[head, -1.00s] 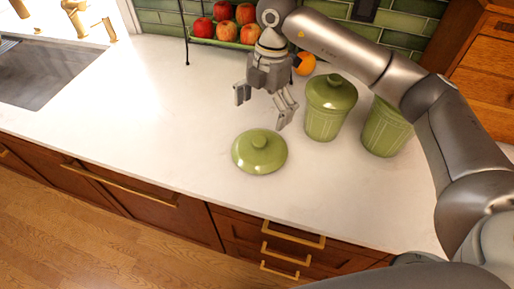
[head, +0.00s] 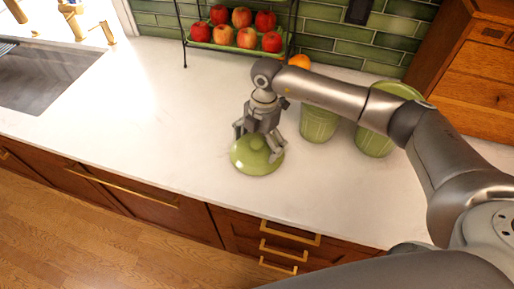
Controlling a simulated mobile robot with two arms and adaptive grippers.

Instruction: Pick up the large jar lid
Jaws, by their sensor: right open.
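The large jar lid (head: 249,163) is green and round with a knob on top. It lies on the white counter (head: 180,120), in front of the jars. My right gripper (head: 257,147) is open, just above the lid, with its fingers spread on either side of the knob. I cannot tell whether the fingers touch the lid. My left gripper is not in view.
Two green jars stand right of the lid: one (head: 318,125) partly behind my right arm, the other (head: 374,142) farther right. A wire rack with red apples (head: 247,38) and an orange (head: 299,61) are behind. A sink (head: 45,75) is at left. The counter left of the lid is clear.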

